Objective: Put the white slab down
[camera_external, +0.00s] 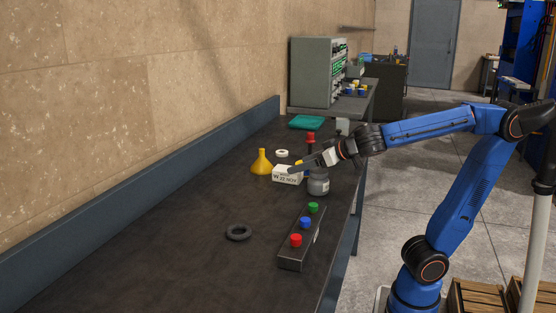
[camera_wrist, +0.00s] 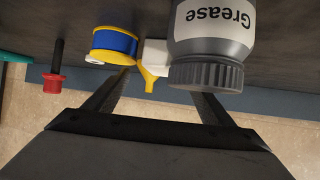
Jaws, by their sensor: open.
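The white slab (camera_external: 287,175), with dark lettering on its front, rests on the dark bench beside the grey jar. My gripper (camera_external: 298,167) is just above and behind it in the external view, with nothing seen between its fingers. In the wrist view, which looks upside down, my gripper (camera_wrist: 165,86) has its two fingers spread apart. A white block (camera_wrist: 154,54), likely the slab, shows beyond them, partly hidden by the grey grease jar (camera_wrist: 210,45). I cannot tell whether a finger touches the slab.
A yellow funnel (camera_external: 261,164) stands left of the slab. The grey jar (camera_external: 318,184) is close on its right. A yellow and blue tape roll (camera_wrist: 116,44) is near. A button box (camera_external: 300,240) and black ring (camera_external: 238,232) lie in front; the bench's left front is clear.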

